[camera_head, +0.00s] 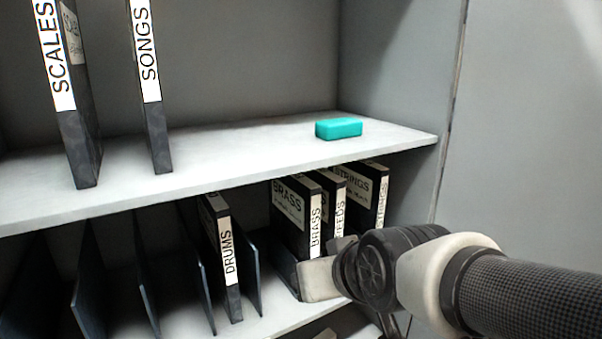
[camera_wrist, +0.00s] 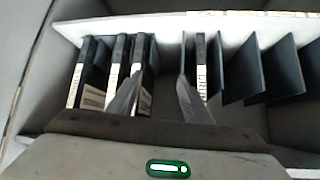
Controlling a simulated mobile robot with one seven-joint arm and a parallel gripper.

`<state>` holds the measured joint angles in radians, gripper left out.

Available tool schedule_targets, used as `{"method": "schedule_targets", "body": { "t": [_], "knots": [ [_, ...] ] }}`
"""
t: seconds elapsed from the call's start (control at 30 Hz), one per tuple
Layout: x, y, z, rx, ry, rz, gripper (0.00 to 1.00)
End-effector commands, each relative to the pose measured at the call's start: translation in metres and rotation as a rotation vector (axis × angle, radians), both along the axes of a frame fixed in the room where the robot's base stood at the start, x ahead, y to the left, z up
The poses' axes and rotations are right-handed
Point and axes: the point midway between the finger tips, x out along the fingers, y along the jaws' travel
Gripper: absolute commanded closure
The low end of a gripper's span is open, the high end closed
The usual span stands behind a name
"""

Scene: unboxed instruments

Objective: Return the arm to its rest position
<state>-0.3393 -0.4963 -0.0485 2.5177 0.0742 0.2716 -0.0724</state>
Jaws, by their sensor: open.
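My gripper (camera_head: 320,279) is in front of the lower shelf at the right, just below the binder marked BRASS (camera_head: 315,222). Its fingertips are hidden in the head view. In the wrist view my gripper (camera_wrist: 160,88) has its two fingers apart, with no object between them. The arm comes in from the lower right of the head view.
Binders marked DRUMS (camera_head: 229,260) and STRINGS (camera_head: 383,205) stand on the lower shelf (camera_head: 262,318), with dark dividers (camera_head: 90,285) at the left. Above, the upper shelf (camera_head: 250,150) holds a teal block (camera_head: 338,128) and binders SCALES (camera_head: 72,120) and SONGS (camera_head: 152,100).

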Motion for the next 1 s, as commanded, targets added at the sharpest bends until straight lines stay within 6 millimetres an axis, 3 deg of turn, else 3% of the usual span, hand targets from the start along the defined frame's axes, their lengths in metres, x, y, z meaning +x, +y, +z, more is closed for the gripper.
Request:
{"method": "schedule_targets", "body": {
  "t": [0.03,0.2,0.37,0.4,0.83,1.0],
  "knots": [
    [-0.011,-0.023,0.002,-0.014,0.041,-0.05,0.55],
    [-0.059,-0.078,-0.004,-0.058,0.199,-0.181,0.55],
    [-0.107,-0.114,-0.006,-0.087,0.328,-0.299,0.55],
    [-0.115,-0.119,0.001,-0.091,0.352,-0.319,0.55],
    [-0.112,-0.115,0.115,-0.091,0.349,-0.303,0.55],
    [-0.112,-0.115,0.141,-0.091,0.35,-0.302,0.55]
  ]
}}
